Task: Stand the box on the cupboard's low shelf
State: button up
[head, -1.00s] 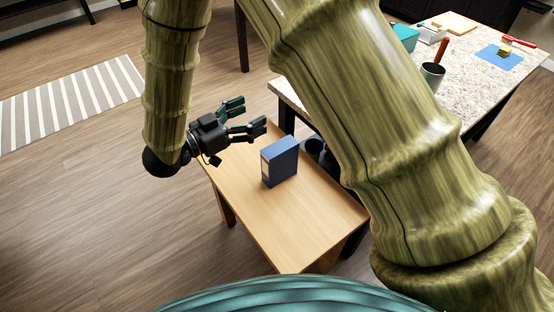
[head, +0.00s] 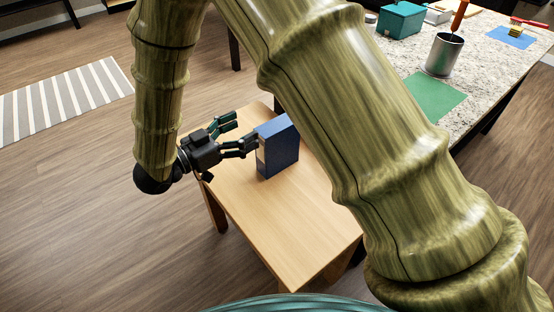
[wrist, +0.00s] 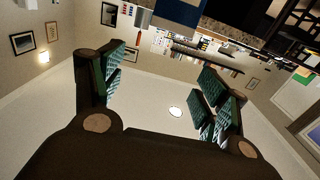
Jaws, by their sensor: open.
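The box (head: 282,148) is dark blue with a pale label on its left narrow face. It stands upright on a small wooden table (head: 290,215). My gripper (head: 243,130) is open and empty, just left of the box, fingers pointing towards it. One fingertip overlaps the box's left edge in the picture; I cannot tell whether they touch. In the wrist view my open fingers (wrist: 160,75) frame the wall and ceiling. A blue patch (wrist: 182,10) is cut off at that view's top edge; I cannot tell whether it is the box. I cannot make out the cupboard for certain.
A speckled counter (head: 500,75) at the upper right holds a metal pot (head: 444,58) with an orange handle in it, a teal container (head: 401,20), a green mat (head: 434,97) and a blue mat (head: 513,37). The front of the wooden table is bare.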

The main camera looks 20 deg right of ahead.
jog(key=b, duration=0.8)
send_near(274, 141)
jog(key=w+f, duration=0.2)
jog(key=f, duration=0.1)
jog(key=shift+w+d+f, duration=0.2)
jog(key=shift+w+f, duration=0.05)
jog(key=shift+w, duration=0.15)
jog(key=shift+b+x, duration=1.65)
jog(key=shift+x, duration=3.75)
jog(key=shift+w, duration=0.1)
jog(key=c, duration=1.5)
